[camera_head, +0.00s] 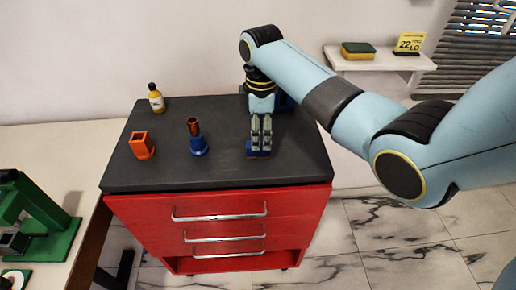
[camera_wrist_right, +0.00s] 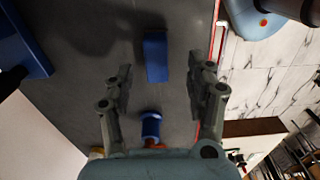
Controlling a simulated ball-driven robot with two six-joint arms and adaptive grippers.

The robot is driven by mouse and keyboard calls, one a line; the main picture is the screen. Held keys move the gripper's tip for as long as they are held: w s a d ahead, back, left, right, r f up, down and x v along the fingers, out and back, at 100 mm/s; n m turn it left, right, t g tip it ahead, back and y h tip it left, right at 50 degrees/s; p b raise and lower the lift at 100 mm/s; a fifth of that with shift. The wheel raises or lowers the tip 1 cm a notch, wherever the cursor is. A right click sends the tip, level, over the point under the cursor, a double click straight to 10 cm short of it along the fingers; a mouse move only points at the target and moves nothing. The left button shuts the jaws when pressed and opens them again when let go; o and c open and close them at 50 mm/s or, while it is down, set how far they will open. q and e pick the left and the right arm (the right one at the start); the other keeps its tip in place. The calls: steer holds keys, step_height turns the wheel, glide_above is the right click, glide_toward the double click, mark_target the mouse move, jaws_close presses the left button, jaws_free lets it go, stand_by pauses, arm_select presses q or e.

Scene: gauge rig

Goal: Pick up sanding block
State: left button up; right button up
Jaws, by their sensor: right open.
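The sanding block appears to be a small blue block (camera_head: 258,154) on the dark top of the red cabinet, near its front. My right gripper (camera_head: 261,148) points down over it and hides most of it in the head view. In the right wrist view the blue block (camera_wrist_right: 155,57) lies between the lines of my two open fingers (camera_wrist_right: 163,80), with gaps on both sides. The fingers do not visibly grip it. My left gripper is not in view.
An orange square holder (camera_head: 142,146), a blue holder with a brown tube (camera_head: 197,140) and a yellow bottle (camera_head: 156,98) stand left on the cabinet top (camera_head: 225,165). A wall shelf (camera_head: 375,62) holds a yellow-green sponge (camera_head: 358,50).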

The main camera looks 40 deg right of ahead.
steer(key=f, duration=0.5)
steer(key=shift+d, duration=0.35)
jaws_close()
steer(key=shift+r, duration=0.15)
